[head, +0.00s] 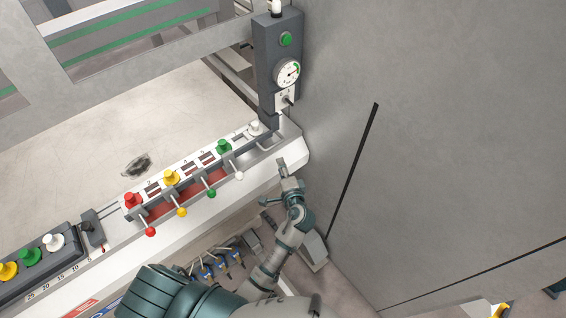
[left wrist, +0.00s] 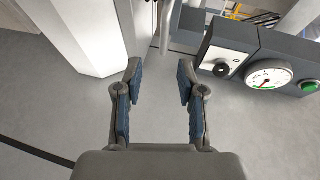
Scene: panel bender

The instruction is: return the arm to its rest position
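My left gripper (head: 275,183) shows in the head view at the end of my grey and teal arm, which reaches up from the lower edge. It is close to the right end of the white lever panel (head: 285,152). In the left wrist view the two fingers of my left gripper (left wrist: 159,72) are spread apart with nothing between them. Beyond them are a grey surface and a dark control box (left wrist: 272,65). My right gripper is in neither view.
The panel carries levers with red (head: 150,232), yellow (head: 182,212), green (head: 211,193) and white knobs. A dark post with a gauge (head: 287,73) stands at its right end. A large grey wall (head: 450,120) fills the right side. Blue-handled valves (head: 220,266) sit below the panel.

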